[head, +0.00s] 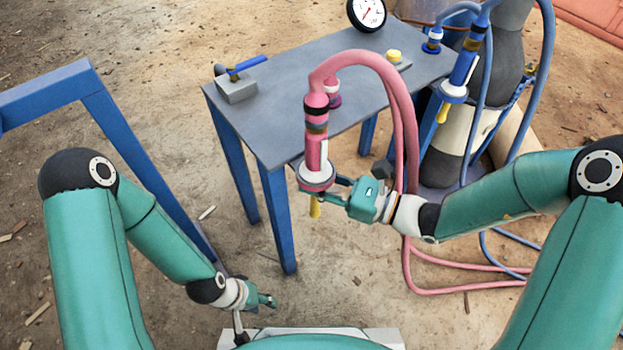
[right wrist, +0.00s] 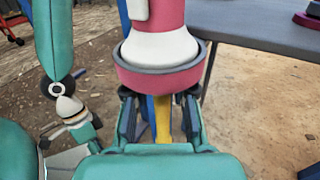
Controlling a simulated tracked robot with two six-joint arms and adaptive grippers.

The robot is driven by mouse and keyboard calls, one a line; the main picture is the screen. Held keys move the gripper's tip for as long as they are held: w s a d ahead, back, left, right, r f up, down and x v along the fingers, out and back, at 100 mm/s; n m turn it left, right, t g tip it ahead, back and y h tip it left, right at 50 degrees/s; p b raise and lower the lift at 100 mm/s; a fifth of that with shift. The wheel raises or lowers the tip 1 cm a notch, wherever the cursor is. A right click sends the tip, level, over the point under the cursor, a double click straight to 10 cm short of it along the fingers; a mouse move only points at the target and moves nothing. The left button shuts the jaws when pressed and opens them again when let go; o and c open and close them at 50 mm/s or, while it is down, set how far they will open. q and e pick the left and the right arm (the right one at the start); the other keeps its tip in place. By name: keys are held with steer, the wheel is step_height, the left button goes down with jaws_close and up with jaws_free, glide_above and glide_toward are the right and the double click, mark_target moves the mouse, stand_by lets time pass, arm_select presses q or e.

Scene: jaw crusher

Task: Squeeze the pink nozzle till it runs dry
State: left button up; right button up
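The pink nozzle (head: 316,150) stands upright in front of the grey table's near edge, its pink hose arching from its top. It has a white lever on its side, a round collar at the bottom and a yellow tip (head: 315,207) below. My right gripper (head: 333,190) is just right of and below the collar. In the right wrist view the fingers (right wrist: 160,108) are spread, with the yellow tip (right wrist: 162,125) between them and gaps beside it. The collar (right wrist: 160,78) hides whether the fingertips touch it. My left gripper (head: 265,300) is low at the left, apart from everything; its jaws are too small to judge.
The grey table (head: 290,75) carries a blue-handled box (head: 238,82), a yellow button (head: 394,56) and a gauge (head: 367,12). A blue nozzle (head: 460,75) with blue hoses stands by a drum at the right. The pink hose (head: 405,150) hangs behind my right wrist. A blue frame (head: 120,140) stands left.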

jaws_close()
steer(key=shift+o, duration=2.4)
jaws_free()
